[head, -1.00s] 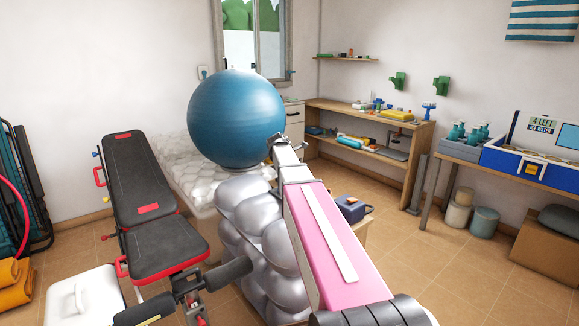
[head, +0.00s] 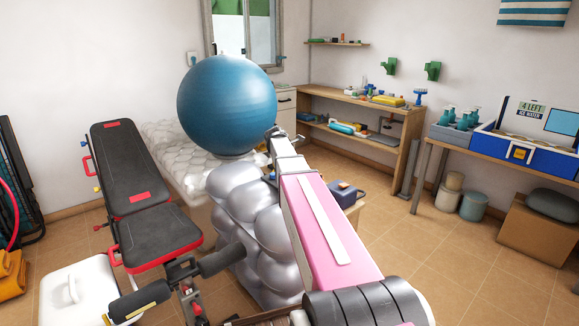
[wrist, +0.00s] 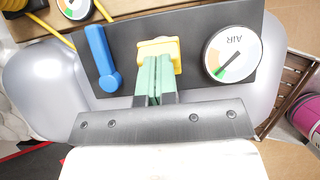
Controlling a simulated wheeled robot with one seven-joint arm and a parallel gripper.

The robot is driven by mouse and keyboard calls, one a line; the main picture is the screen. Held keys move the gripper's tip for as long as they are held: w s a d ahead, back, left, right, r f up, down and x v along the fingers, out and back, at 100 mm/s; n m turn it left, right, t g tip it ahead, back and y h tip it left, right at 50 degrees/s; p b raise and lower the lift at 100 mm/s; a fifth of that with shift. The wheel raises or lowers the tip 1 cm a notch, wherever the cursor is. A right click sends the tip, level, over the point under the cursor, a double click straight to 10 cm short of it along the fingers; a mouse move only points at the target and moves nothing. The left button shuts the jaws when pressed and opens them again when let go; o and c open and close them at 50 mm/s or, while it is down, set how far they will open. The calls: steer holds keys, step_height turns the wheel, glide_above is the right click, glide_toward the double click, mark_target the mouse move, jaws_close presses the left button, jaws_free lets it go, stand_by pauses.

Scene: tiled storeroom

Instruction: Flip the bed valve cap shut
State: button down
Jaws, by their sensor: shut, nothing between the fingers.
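In the wrist view, a black panel (wrist: 195,75) carries a yellow valve cap piece (wrist: 172,45), a blue lever (wrist: 97,45) to its left and a round white AIR gauge (wrist: 232,50) to its right. My gripper (wrist: 155,82) has pale green fingers, closed together with nothing between them. The fingertips overlap the yellow piece's lower part; I cannot tell whether they touch it or whether the cap is open. The silver inflated bed (wrist: 40,75) lies behind the panel. In the head view, the silver bulges (head: 240,205) show beside my arm, and the valve is hidden.
A blue ball (head: 227,105) rests on the bubbly white surface (head: 165,145). A weight bench (head: 150,200) stands at left. A wooden shelf (head: 345,97) is behind, and a cool box (head: 525,145) is at right.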

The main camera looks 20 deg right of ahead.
steer(key=shift+w+d+f+g+y, duration=0.2)
steer(key=shift+w+d+y, duration=0.05)
steer(key=shift+d+y, duration=0.25)
steer(key=shift+w+d+f+g+y, duration=0.2)
steer(key=shift+d+y, duration=0.15)
steer(key=shift+y, duration=0.25)
steer(key=shift+w+d+f+g+y, duration=0.2)
steer(key=shift+d+f+g+y, duration=0.2)
steer(key=shift+y, duration=0.5)
steer(key=shift+d+f, duration=0.25)
steer(key=shift+d, duration=0.05)
steer(key=shift+d+f, duration=0.1)
